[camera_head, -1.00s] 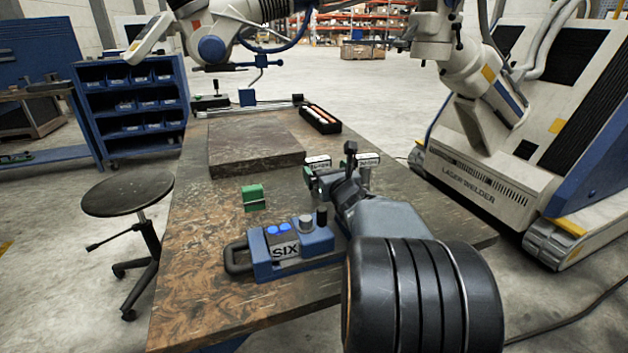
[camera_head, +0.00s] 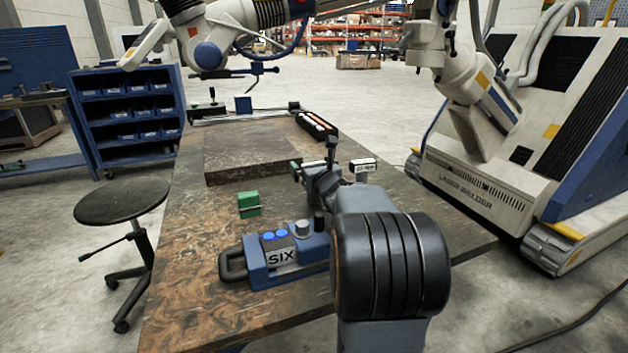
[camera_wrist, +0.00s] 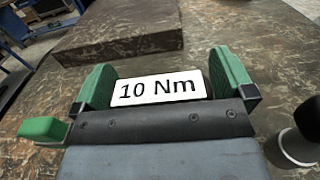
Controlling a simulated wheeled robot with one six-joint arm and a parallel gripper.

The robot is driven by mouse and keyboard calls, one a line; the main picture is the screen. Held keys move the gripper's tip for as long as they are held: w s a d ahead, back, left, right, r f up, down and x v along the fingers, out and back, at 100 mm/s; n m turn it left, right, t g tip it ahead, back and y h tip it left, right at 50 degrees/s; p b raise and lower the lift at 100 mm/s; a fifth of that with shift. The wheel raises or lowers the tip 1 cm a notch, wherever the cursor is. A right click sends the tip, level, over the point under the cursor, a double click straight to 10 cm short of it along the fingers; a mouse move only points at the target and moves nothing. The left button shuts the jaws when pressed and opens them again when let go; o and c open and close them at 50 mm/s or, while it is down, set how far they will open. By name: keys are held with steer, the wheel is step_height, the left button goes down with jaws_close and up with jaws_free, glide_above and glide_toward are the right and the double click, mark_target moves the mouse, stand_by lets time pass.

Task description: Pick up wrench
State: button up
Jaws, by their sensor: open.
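My gripper (camera_wrist: 166,92) is open in the wrist view, with its two green-padded fingers apart. A white label reading "10 Nm" (camera_wrist: 158,89) shows between the fingers, above the dark gripper edge; I cannot tell whether the fingers touch what bears it. No clear wrench shape shows, and whatever lies under the label is hidden. In the head view my gripper (camera_head: 311,174) is low over the table, partly hidden behind my own wrist. Another white labelled piece (camera_head: 363,165) stands to its right, its text too small to read.
A blue device marked "SIX" (camera_head: 272,260) and a green block (camera_head: 249,204) are on the brown table (camera_head: 190,290). A raised dark slab (camera_head: 250,150) lies beyond, with a black tray (camera_head: 317,126) at its right. A stool (camera_head: 122,200) stands left, a laser welder (camera_head: 465,185) right.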

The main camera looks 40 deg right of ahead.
steer(key=c, duration=0.9)
steer(key=shift+c, duration=0.5)
steer(key=shift+r, duration=0.1)
